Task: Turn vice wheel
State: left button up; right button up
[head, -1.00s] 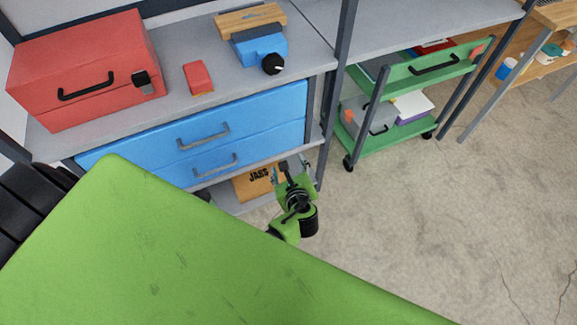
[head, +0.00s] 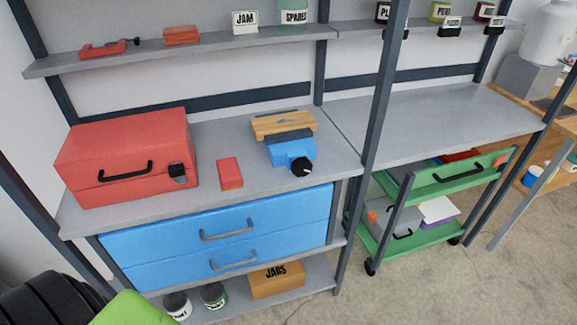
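The blue vice (head: 289,149) sits on the grey workbench (head: 218,141) in the head view, near the bench's front right part. A wooden board (head: 283,122) lies across its top. Its round black wheel (head: 301,167) faces the front, toward me.
A red toolbox (head: 125,155) and a small red block (head: 230,173) stand left of the vice. A dark upright post (head: 382,95) rises just right of it. Blue drawers (head: 220,240) lie below the bench. A green cart (head: 430,200) stands at the right.

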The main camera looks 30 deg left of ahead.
aim_at(301, 167)
jog(key=i+l+u, duration=0.1)
jog(key=u, duration=0.35)
jog(key=l+u, duration=0.25)
jog(key=u, duration=0.2)
jog(key=i+l+u, duration=0.1)
jog(key=l+u, duration=0.15)
jog(key=u, duration=0.2)
